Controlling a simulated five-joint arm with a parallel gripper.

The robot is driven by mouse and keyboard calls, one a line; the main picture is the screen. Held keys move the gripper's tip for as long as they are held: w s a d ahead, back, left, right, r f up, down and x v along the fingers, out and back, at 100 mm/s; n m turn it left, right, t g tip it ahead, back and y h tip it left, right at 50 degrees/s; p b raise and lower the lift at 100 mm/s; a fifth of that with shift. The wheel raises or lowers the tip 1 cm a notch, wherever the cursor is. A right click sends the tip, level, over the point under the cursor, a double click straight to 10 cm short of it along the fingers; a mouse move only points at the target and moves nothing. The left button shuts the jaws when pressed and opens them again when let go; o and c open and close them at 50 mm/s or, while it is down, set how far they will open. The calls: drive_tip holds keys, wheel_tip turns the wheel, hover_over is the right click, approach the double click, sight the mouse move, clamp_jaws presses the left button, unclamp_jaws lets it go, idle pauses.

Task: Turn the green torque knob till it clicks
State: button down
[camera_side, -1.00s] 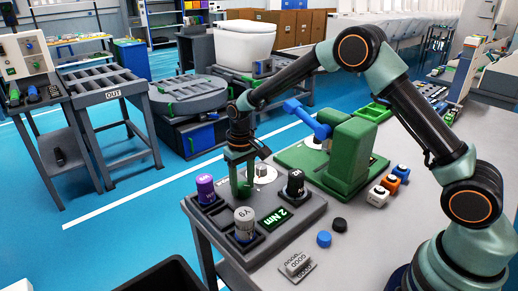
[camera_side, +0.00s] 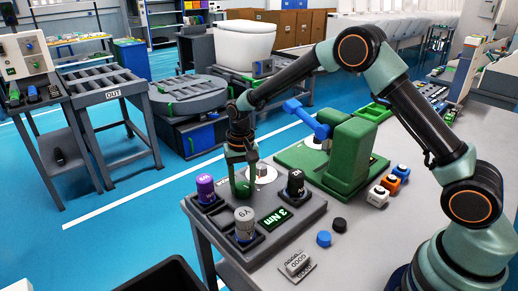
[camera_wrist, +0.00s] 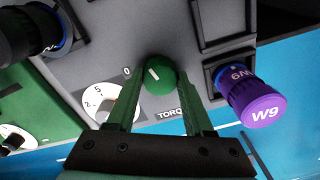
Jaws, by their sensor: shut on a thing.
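The green torque knob (camera_wrist: 160,76) sits on the grey panel in the wrist view, with a pale mark line on its top. My gripper (camera_wrist: 160,95) is shut on it, one green finger on each side. In the side view my gripper (camera_side: 243,188) points down at the panel (camera_side: 280,232), and its fingers largely hide the knob. A small green display (camera_side: 274,218) on the panel reads "3 Nm". A white dial (camera_wrist: 103,103) with numbers lies left of the knob in the wrist view.
A purple cylinder marked W9 (camera_wrist: 255,100) stands close to the right finger. A grey cylinder marked Y9 (camera_side: 245,224) and a black one (camera_side: 295,184) stand in the panel's slots. A green block with a blue lever (camera_side: 349,155) stands behind. Blue and black caps (camera_side: 324,239) lie in front.

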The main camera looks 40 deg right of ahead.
sight(243, 185)
drive_tip(key=shift+r, duration=0.1)
drive_tip(key=shift+c, duration=1.4)
unclamp_jaws()
wheel_tip(243, 185, up, 12)
drive_tip(key=shift+r, duration=0.1)
